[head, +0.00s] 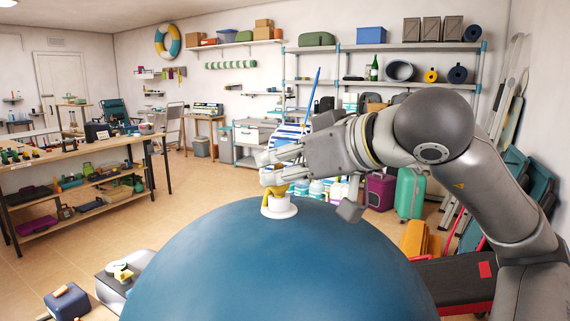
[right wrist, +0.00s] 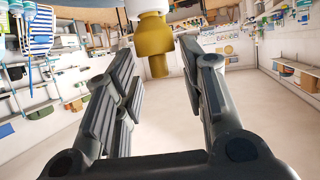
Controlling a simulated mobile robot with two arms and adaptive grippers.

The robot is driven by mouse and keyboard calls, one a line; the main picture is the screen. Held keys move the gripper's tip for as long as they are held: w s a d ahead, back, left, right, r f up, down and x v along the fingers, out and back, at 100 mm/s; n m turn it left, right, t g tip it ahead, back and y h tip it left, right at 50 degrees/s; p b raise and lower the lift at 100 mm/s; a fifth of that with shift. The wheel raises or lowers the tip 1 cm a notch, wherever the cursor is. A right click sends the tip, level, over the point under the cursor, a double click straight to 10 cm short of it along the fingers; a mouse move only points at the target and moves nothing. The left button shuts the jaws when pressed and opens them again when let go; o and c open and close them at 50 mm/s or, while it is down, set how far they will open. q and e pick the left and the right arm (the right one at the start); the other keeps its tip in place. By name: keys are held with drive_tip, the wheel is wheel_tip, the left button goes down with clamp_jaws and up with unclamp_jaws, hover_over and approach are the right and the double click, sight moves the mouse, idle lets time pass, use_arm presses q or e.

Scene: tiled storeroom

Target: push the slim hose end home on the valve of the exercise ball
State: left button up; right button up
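The large blue exercise ball (head: 285,265) fills the bottom middle of the head view. Its white valve (head: 280,208) stands upright on top. The yellow hose end (head: 268,199) is at the valve, partly behind my fingers. In the right wrist view the yellow piece (right wrist: 154,45) is in line with the white valve part (right wrist: 147,7) and touches it; how deep it sits I cannot tell. My right gripper (head: 268,168) is just above the valve. Its fingers are spread either side of the yellow piece, with visible gaps (right wrist: 158,62). My left gripper is not in view.
A grey-white device with a yellow part (head: 122,273) and a dark blue box (head: 68,302) are at the lower left. A workbench (head: 90,157) stands at the left. A teal suitcase (head: 410,195) and a red-and-black case (head: 455,285) are at the right. Floor (head: 200,190) is clear behind the ball.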

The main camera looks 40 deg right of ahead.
drive_tip(key=shift+o, duration=1)
drive_tip(key=v, duration=1.2)
